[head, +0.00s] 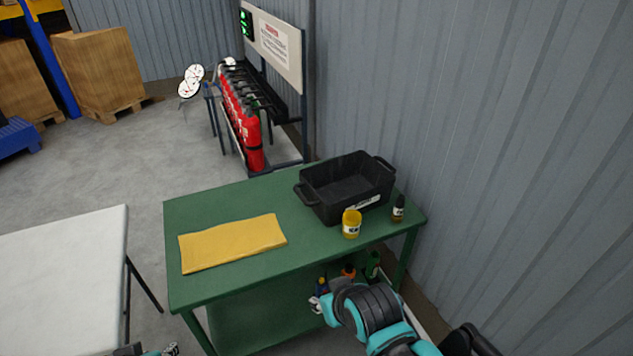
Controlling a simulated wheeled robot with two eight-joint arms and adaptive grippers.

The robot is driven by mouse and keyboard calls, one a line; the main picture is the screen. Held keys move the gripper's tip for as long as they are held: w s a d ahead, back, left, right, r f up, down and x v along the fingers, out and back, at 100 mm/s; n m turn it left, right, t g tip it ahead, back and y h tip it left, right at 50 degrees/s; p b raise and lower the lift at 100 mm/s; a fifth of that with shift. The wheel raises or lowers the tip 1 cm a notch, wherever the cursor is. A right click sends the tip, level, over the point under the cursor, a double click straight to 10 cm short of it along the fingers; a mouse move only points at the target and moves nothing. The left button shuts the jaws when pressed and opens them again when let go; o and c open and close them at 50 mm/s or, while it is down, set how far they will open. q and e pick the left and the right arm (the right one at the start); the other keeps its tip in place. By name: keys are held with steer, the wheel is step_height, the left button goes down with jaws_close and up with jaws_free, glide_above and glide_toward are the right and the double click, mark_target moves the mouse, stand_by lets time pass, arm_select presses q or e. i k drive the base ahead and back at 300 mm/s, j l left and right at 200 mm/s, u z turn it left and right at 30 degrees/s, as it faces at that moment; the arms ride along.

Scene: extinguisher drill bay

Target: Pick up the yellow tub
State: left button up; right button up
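The yellow tub (351,224) is a small upright cup with a white label. It stands on the green table (305,240) near its front right, just in front of the black crate. No gripper touches it.
The black crate (320,208) looks empty. A small dark bottle (398,208) stands right of the tub. A yellow cloth (232,243) lies on the table's left. Several bottles are on the lower shelf. A white table (65,270) is at left. Red extinguishers (243,125) stand behind.

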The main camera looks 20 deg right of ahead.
mark_target(351, 218)
steer(key=i+l+z, duration=0.25)
steer(key=i+z, duration=0.25)
steer(key=i, duration=0.2)
steer(key=z, duration=1.7)
